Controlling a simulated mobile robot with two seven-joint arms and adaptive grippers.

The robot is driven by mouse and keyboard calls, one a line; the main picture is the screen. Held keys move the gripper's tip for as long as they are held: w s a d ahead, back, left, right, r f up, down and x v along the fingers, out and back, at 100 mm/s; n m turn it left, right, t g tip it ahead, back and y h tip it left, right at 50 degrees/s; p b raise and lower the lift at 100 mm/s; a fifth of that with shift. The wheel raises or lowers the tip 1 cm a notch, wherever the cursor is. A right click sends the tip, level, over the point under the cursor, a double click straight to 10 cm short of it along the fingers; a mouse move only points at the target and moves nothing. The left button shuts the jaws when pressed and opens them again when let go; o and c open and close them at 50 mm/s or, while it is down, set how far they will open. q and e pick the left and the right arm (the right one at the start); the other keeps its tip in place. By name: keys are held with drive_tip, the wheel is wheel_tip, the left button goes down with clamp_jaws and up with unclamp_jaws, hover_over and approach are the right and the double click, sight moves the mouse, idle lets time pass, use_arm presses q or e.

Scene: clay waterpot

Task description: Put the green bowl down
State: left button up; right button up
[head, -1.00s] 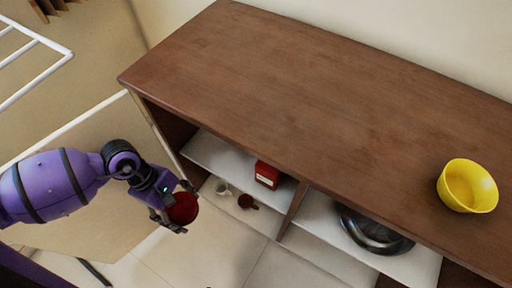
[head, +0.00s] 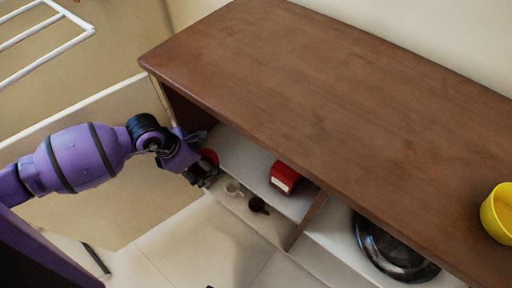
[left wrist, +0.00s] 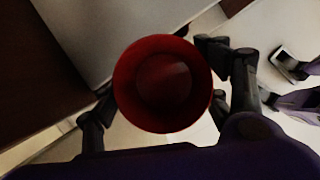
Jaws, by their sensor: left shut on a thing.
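No green bowl shows in these views. My left gripper (head: 205,160) is shut on a dark red bowl (head: 210,156). It holds the bowl at the left opening of the brown cabinet (head: 300,95), just under the top's front edge. The arm and fingers hide most of the bowl in the head view. In the left wrist view the bowl (left wrist: 163,84) shows round and empty, with the dark fingers at its sides. I cannot tell if the bowl touches the shelf. Dark and purple robot parts at the right of the left wrist view may be my right gripper (left wrist: 290,80).
A white rack (head: 45,40) is at upper left.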

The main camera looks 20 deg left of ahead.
use_arm(q)
drive_tip(key=w+d, duration=0.5)
drive_tip(key=w+d+b, duration=0.1)
drive_tip(key=w+d, duration=0.3)
drive_tip(key=w, duration=0.1)
drive_tip(key=shift+w+d, duration=0.2)
drive_tip(key=shift+d, duration=0.15)
drive_tip(key=shift+w+d, duration=0.15)
drive_tip(key=shift+d, duration=0.05)
drive_tip(key=shift+f, duration=0.2)
wheel_tip(320, 180, down, 3)
drive_tip(key=shift+f+b, duration=0.1)
drive_tip(key=shift+b, duration=0.45)
drive_tip(key=shift+c, duration=0.6)
drive_tip(key=shift+f, duration=0.1)
drive_tip(key=o, duration=1.4)
